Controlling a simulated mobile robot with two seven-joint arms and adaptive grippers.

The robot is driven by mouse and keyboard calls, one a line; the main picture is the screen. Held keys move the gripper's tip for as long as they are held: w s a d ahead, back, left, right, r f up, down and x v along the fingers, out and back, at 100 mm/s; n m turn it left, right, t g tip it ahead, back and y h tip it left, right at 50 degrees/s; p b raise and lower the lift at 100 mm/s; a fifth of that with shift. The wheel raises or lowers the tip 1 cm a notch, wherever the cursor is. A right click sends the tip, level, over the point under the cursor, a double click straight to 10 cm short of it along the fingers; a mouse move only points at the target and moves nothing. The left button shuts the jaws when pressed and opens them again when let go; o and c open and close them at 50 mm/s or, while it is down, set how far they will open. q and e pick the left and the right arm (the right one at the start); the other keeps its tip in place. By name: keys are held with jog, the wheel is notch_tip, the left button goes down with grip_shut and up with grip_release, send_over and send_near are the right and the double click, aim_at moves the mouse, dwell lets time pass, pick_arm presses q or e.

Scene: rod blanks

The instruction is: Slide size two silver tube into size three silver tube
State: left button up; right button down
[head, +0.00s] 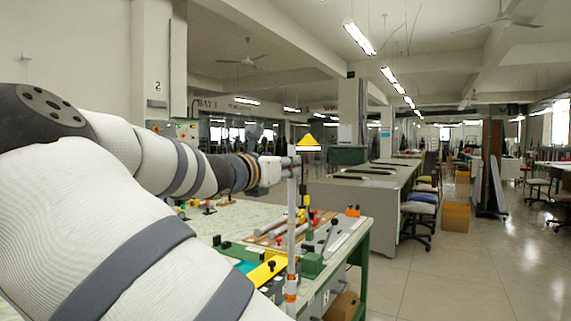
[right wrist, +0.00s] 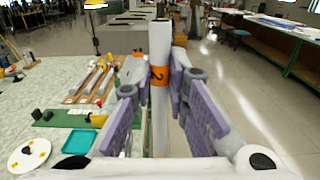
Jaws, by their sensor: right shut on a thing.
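My right gripper (right wrist: 160,88) is shut on a long pale silver tube (right wrist: 159,115), with a purple pad on each side of it. The tube stands upright and has an orange band with a dark mark too small to read surely. In the head view this tube (head: 291,230) hangs vertically from my right gripper (head: 290,163), in front of the bench's near end. Several other tubes lie on a wooden board (right wrist: 72,98) at the left of the wrist view; their sizes cannot be read. My left gripper is not in view.
The green-edged bench (head: 352,246) carries a yellow and green fixture (head: 268,270) and a teal tray (right wrist: 78,142). A white disc with yellow spots (right wrist: 29,157) lies near the tray. A yellow lamp (head: 308,142) stands behind the tube.

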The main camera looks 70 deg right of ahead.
aim_at(290, 225)
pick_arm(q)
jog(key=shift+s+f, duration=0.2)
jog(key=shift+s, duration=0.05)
pick_arm(e)
jog(key=shift+f, duration=1.45)
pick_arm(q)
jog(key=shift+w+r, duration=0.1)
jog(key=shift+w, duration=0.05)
pick_arm(e)
jog(key=shift+f, duration=1.35)
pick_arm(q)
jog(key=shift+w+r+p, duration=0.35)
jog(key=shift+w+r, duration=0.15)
pick_arm(e)
jog(key=shift+f, duration=1.35)
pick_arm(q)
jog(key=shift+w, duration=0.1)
pick_arm(e)
jog(key=shift+f, duration=2.6)
jog(key=c, duration=1.5)
grip_release()
